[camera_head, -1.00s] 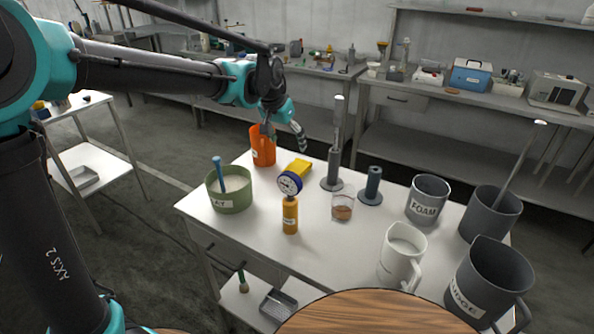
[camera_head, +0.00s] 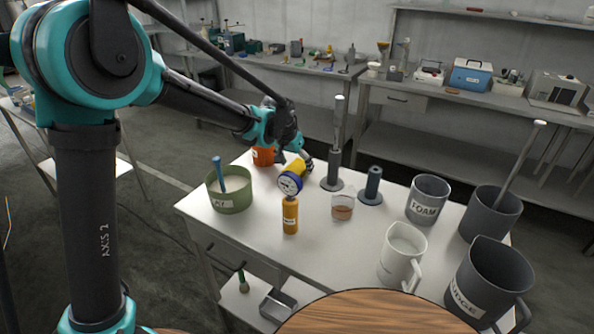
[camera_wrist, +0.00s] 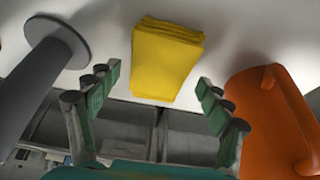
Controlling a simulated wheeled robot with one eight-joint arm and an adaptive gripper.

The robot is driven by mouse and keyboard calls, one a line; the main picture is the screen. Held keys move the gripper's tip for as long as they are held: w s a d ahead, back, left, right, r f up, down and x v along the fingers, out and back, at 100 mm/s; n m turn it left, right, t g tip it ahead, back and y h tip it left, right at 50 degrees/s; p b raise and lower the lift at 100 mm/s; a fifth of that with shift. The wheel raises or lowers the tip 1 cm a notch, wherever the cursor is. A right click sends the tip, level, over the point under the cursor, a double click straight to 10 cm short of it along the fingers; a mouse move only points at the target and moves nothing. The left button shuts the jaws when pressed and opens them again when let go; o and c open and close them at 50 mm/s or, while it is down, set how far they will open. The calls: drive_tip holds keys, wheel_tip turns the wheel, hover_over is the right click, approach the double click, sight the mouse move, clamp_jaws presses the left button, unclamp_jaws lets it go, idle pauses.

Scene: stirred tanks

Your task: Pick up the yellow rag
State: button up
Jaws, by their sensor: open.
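The yellow rag (camera_wrist: 166,60) is a folded stack lying on the white table. In the wrist view it sits at the top middle, ahead of and between my open fingers. In the head view the rag (camera_head: 295,168) shows behind the round gauge, partly hidden by the gauge and my gripper. My gripper (camera_wrist: 152,98) is open with nothing between its fingers. In the head view my gripper (camera_head: 293,158) is low over the table, at the rag's far side. I cannot tell whether the fingers touch the rag.
An orange jug (camera_head: 263,156) stands left of the rag, close to a finger. A grey stand (camera_head: 332,184) is on the other side. A gauge on a yellow bottle (camera_head: 290,214) stands in front. A green pot (camera_head: 229,190) is further left.

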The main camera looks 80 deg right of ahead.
sight(296, 167)
drive_tip(key=shift+f, duration=0.25)
drive_tip(key=shift+c, duration=0.6)
drive_tip(key=c, duration=1)
drive_tip(key=shift+r, duration=0.15)
wheel_tip(296, 167, up, 20)
drive_tip(key=shift+f, duration=0.1)
